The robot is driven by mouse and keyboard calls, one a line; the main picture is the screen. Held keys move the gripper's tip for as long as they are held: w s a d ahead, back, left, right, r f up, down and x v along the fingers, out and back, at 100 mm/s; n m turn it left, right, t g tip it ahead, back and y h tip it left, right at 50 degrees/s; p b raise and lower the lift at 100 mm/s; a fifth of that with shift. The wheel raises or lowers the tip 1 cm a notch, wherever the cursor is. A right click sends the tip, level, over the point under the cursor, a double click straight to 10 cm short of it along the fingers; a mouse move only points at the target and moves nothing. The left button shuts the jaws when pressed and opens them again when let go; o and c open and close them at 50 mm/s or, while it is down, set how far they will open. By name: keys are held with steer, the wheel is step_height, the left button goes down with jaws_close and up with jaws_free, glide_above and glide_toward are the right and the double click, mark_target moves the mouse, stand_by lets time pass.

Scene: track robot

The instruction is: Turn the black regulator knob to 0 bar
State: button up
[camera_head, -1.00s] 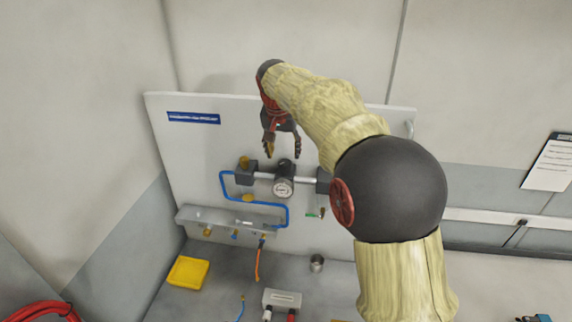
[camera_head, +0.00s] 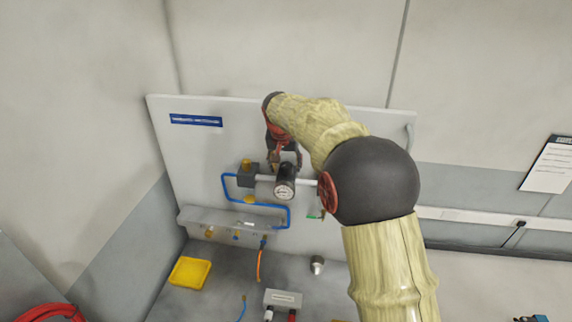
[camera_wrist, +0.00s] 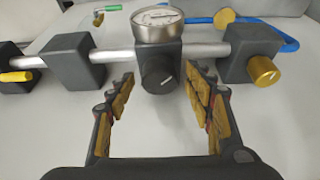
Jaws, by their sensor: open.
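The black regulator knob (camera_wrist: 158,73) sits on the near face of a dark regulator block (camera_wrist: 173,52), with a pale mark on it. A round white-faced gauge (camera_wrist: 158,20) is on the block; in the head view the gauge (camera_head: 284,190) shows, but its reading is too small to tell. My gripper (camera_wrist: 158,88) is open, with its two fingers apart on either side of the knob's line in the wrist view. I cannot tell whether the fingertips reach the knob. In the head view my gripper (camera_head: 285,160) is just above the regulator, and the knob is hidden.
A silver pipe (camera_wrist: 110,54) runs through the block to dark blocks on both sides. A brass knob (camera_wrist: 263,70) stands at the right, and a yellow lever (camera_wrist: 17,76) at the left. A blue hose (camera_head: 225,185) and grey panel (camera_head: 180,150) are near.

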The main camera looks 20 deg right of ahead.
steer(key=shift+c, duration=0.8)
steer(key=c, duration=1)
steer(key=shift+n, duration=0.4)
steer(key=n+y+b, duration=0.1)
steer(key=n, duration=0.1)
steer(key=n+t, duration=0.1)
steer(key=n, duration=0.1)
steer(key=shift+s+d+y+b, duration=0.1)
steer(key=shift+d+y+b, duration=0.1)
steer(key=shift+y+b, duration=0.2)
steer(key=shift+n+y+b, duration=0.5)
steer(key=shift+n+y, duration=0.3)
steer(key=shift+n, duration=1.3)
steer(key=o, duration=1.2)
steer(key=shift+c, duration=0.2)
